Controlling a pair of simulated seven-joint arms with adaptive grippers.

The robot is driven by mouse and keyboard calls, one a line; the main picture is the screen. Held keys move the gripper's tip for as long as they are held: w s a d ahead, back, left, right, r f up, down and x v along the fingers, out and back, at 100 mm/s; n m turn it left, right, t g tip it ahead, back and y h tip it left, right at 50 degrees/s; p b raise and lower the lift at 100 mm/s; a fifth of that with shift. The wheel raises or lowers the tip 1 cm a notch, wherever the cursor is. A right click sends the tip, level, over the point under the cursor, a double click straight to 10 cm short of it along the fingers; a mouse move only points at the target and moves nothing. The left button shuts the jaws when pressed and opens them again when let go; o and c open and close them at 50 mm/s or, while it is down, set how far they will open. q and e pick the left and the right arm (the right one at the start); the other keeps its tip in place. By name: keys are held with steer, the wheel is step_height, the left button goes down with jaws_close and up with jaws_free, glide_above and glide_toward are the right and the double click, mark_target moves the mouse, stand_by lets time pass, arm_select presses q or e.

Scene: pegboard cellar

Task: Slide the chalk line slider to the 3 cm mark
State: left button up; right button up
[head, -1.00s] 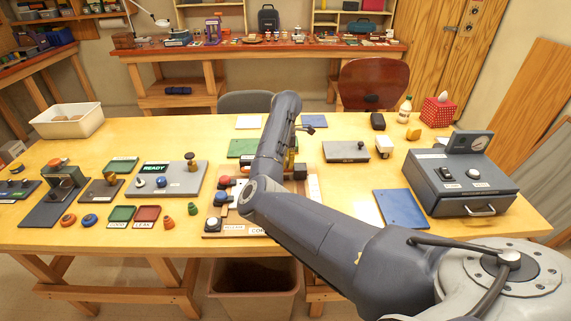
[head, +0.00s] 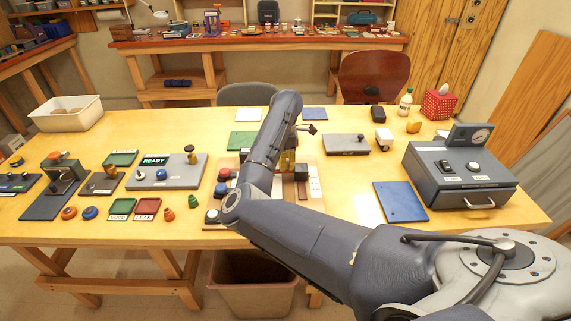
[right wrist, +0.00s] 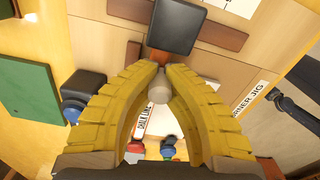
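The chalk line slider's pale round knob (right wrist: 158,90) shows in the right wrist view between the yellow fingers of my right gripper (right wrist: 160,76). The fingers have come together around it and appear to touch both sides. A white strip lettered "CHALK LIN..." (right wrist: 142,123) lies just below the knob, partly covered by the fingers. The scale marks and the slider's reading cannot be made out. In the head view my right gripper (head: 287,163) is over the wooden jig board (head: 311,205), and my arm hides much of that board. My left gripper is out of view.
A dark square block (right wrist: 172,25) stands just beyond the fingertips; it also shows in the head view (head: 301,172). A blue-topped dark block (right wrist: 84,90) and a green plate (right wrist: 30,90) lie to the left. A blue plate (head: 400,201) and a grey metered box (head: 462,178) stand right.

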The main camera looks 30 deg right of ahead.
steer(key=o, duration=0.8)
steer(key=shift+d, duration=0.1)
steer(key=shift+c, duration=0.2)
step_height(320, 180, up, 12)
steer(key=shift+d, duration=0.1)
stand_by(0.4)
